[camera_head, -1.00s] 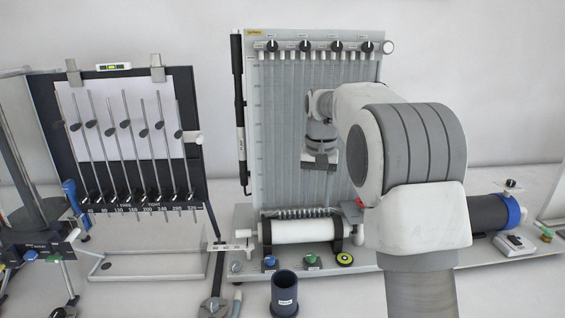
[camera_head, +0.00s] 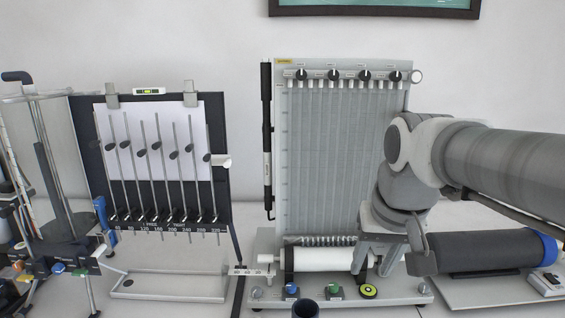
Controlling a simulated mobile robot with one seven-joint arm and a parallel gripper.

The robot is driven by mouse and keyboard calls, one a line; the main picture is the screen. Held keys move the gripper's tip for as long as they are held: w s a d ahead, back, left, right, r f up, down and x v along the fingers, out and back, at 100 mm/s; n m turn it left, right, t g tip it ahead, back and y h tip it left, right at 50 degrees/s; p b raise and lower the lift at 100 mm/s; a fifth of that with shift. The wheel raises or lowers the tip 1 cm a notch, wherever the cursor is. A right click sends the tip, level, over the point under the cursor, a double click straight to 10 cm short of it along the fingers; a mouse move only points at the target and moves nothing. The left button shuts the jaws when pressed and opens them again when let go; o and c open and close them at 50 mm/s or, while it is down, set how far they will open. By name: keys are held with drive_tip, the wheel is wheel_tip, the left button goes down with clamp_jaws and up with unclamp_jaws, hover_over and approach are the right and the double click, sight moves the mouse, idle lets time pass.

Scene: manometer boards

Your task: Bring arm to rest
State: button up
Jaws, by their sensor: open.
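My gripper (camera_head: 388,262) is at the end of my arm, pointing down at the right of the manometer board (camera_head: 322,155). It is open, and I see nothing between its fingers. It hangs in front of the right end of the white roller (camera_head: 322,259) at the board's foot. I cannot tell whether it touches anything there. My arm comes in from the right edge and hides part of the board's lower right side.
A black board with slanted rods (camera_head: 160,165) stands at the left. A dark cylinder with a blue end (camera_head: 480,252) lies at the right. A dark cup (camera_head: 305,309) is cut off at the bottom edge. A stand (camera_head: 45,180) is at far left.

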drive_tip(key=s+f+n+t, duration=0.1)
drive_tip(key=s+f, duration=0.3)
drive_tip(key=s, duration=0.6)
drive_tip(key=shift+s+f+t, duration=0.25)
drive_tip(key=shift+f+t, duration=0.1)
drive_tip(key=shift+t, duration=0.05)
idle(1.1)
